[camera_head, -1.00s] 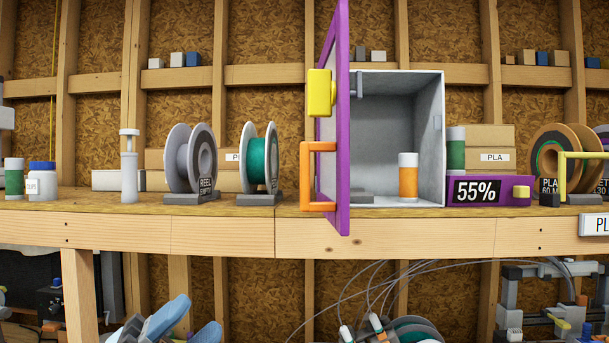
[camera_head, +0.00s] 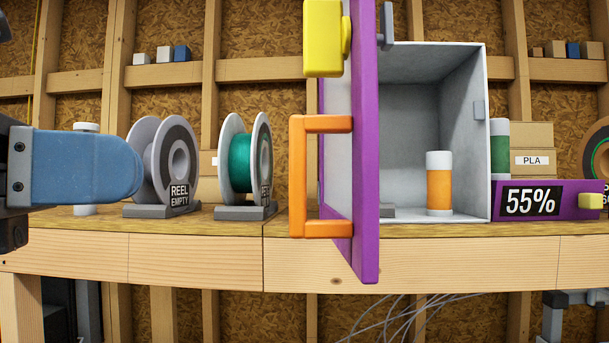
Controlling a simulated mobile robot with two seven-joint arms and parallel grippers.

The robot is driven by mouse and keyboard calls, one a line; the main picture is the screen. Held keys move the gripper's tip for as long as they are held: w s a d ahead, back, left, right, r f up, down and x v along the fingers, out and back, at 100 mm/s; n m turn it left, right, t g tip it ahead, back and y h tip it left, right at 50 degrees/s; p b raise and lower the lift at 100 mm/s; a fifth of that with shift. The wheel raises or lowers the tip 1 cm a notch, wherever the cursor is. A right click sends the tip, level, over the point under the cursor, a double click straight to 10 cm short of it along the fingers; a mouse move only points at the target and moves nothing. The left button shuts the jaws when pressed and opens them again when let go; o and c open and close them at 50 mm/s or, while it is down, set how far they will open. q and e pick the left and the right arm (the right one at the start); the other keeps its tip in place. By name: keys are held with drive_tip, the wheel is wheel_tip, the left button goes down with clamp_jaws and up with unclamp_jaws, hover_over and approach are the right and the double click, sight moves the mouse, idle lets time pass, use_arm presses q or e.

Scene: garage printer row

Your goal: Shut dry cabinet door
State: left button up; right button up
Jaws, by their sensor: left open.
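The dry cabinet (camera_head: 488,140) stands on the wooden shelf with its front open. Its purple-framed door (camera_head: 365,160) stands wide open at the cabinet's left side, seen nearly edge-on. The door has an orange handle (camera_head: 298,180) and a yellow block (camera_head: 322,40) above it. Inside the cabinet is an orange container with a white lid (camera_head: 439,185). My left gripper (camera_head: 125,168) is open at the left, its blue finger in front of the empty reel, well left of the handle and not touching the door. My right gripper is out of view.
A grey empty reel (camera_head: 150,165) and a green reel (camera_head: 240,165) stand on the shelf (camera_head: 200,255) left of the door. A purple 55% display (camera_head: 545,200) sits right of the cabinet. Space in front of the cabinet opening looks clear.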

use_arm(q)
drive_tip(key=p, duration=0.4)
hover_over(297, 238)
drive_tip(key=shift+w+r, duration=0.25)
drive_tip(key=shift+w, duration=0.15)
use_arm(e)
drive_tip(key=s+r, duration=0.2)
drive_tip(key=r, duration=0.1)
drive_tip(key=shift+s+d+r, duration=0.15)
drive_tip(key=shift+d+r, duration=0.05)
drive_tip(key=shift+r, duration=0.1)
use_arm(q)
drive_tip(key=shift+s, duration=0.1)
clamp_jaws()
